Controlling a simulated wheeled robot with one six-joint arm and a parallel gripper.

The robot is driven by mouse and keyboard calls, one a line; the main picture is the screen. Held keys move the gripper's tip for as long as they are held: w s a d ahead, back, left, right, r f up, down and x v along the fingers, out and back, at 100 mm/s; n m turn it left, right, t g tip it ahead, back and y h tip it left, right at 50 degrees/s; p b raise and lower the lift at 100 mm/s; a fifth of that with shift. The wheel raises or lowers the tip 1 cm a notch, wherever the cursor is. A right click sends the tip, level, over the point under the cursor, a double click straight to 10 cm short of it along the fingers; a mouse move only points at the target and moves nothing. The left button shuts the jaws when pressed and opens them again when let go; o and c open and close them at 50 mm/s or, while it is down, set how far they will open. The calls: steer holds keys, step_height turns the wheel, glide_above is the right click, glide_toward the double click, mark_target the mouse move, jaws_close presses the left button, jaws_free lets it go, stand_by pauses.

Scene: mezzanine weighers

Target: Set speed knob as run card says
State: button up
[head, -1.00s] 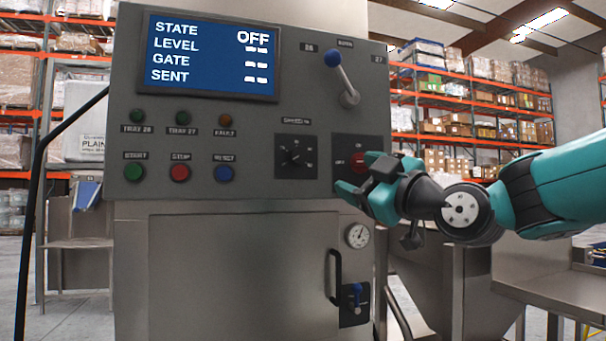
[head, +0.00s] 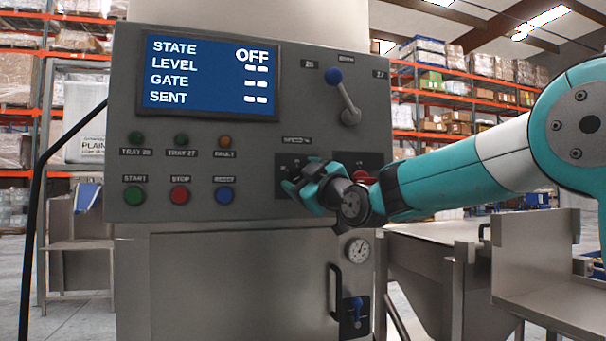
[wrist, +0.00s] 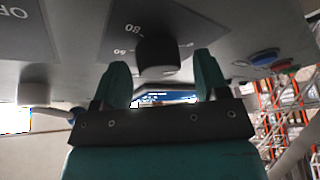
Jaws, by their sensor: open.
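The speed knob (wrist: 157,54) is a dark round knob on a dark plate with a printed scale, where "60" and "80" can be read in the wrist view. My gripper (wrist: 162,80) is open, with one finger on each side of the knob in that view; I cannot tell whether they touch it. In the head view my gripper (head: 300,183) covers the knob, and only the top of its plate (head: 290,160) shows. The screen (head: 208,77) reads STATE OFF, with dashes for LEVEL, GATE and SENT. I see no run card.
The grey panel also carries green START (head: 135,196), red STOP (head: 180,195) and blue (head: 225,195) buttons, several lamps, and a blue-tipped lever (head: 342,95). A red switch (head: 362,176) sits right of the knob, partly behind my arm. A gauge (head: 358,249) and door handle are below.

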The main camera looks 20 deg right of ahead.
steer(key=shift+c, duration=0.3)
steer(key=c, duration=0.9)
steer(key=shift+o, duration=0.2)
